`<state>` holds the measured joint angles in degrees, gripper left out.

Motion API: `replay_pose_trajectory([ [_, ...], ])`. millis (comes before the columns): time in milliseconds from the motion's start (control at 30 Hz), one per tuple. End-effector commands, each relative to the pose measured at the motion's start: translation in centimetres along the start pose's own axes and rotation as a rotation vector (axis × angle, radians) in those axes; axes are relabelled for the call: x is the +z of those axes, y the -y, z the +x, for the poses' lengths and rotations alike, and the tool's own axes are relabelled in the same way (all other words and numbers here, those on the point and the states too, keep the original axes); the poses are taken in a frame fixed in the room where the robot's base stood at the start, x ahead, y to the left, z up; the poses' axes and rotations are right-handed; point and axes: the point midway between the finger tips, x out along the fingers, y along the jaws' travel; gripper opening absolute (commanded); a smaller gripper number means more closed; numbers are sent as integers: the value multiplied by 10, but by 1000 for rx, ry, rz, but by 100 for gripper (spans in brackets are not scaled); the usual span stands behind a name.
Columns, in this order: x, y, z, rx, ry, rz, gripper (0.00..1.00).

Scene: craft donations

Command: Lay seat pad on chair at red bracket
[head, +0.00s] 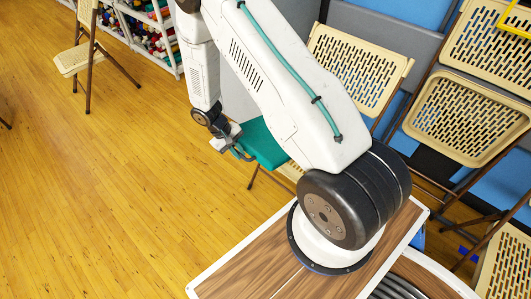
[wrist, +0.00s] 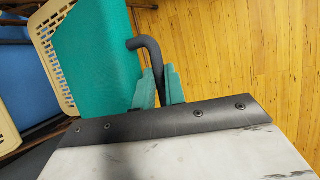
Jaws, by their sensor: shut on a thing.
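The teal seat pad (head: 262,146) hangs at my gripper (head: 240,152), partly hidden by my arm. In the wrist view my gripper (wrist: 159,82) is shut on the dark curved handle (wrist: 150,48) of the pad (wrist: 95,50). The pad is over or in front of a beige perforated chair (wrist: 52,28); I cannot tell whether they touch. In the head view a beige folding chair (head: 358,68) stands behind my arm, with part of its seat (head: 290,171) showing below the pad. I see no red bracket in either view.
More beige folding chairs (head: 468,112) stand at the right, one with a yellow bracket (head: 516,17) on top. Another chair (head: 75,60) stands at the far left, near a shelf (head: 160,35) of colourful yarn. The wooden floor (head: 100,190) at left is clear.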

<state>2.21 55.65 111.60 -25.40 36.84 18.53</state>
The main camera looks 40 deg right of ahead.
Motion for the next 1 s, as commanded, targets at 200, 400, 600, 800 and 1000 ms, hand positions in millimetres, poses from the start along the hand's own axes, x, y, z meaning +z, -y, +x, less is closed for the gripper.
replay_pose_trajectory([
  [200,43,-54,56,1,1,-16,0],
  [400,59,-69,76,-8,-5,-32,0],
  [600,54,-83,88,-9,-5,-32,0],
  [800,45,-104,107,-9,-5,-32,0],
  [1000,37,-126,126,-9,-6,-33,0],
])
